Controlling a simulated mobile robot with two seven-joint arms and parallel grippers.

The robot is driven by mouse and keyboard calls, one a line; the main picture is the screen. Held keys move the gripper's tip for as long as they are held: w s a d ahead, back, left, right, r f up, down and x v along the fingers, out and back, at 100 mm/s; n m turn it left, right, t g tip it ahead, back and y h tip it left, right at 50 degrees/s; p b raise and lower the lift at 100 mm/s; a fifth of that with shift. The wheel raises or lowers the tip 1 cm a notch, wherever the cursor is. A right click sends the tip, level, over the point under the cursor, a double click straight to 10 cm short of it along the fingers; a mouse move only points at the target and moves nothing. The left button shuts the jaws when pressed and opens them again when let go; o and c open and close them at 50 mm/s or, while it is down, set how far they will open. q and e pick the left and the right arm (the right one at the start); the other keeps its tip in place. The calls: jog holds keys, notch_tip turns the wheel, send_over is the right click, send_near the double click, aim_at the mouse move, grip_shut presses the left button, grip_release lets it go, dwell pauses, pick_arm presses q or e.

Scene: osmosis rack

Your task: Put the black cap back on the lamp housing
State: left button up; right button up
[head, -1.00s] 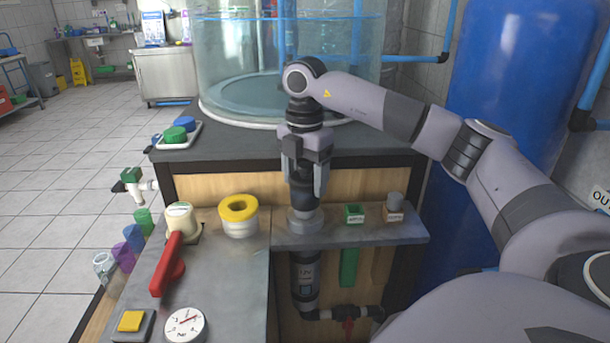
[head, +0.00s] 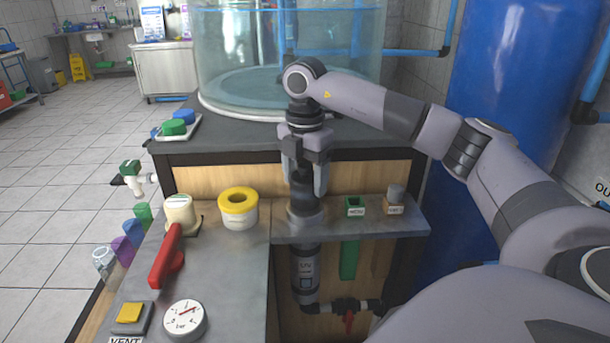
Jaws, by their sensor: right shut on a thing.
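My right gripper (head: 305,182) points down from above and is shut on the black cap (head: 303,188), a dark upright cylinder between its two fingers. The cap is right over the lamp housing, which shows as a grey collar (head: 306,217) on the shelf and a grey body marked UV (head: 304,268) below it. The cap's lower end meets the collar in the picture; whether it is seated inside cannot be told. The fingers cover the cap's sides. My left gripper is not in view.
Right of the collar on the shelf (head: 400,230) stand a green socket (head: 355,207) and a brown block with a grey knob (head: 395,198). To the left are a yellow-ringed white pot (head: 238,207), a red lever (head: 165,258) and a gauge (head: 184,318). A clear tank (head: 230,60) stands behind.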

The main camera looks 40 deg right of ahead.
jog(key=shift+f, duration=0.1)
jog(key=shift+f, duration=0.3)
jog(key=o, duration=1.1)
jog(key=shift+o, duration=0.2)
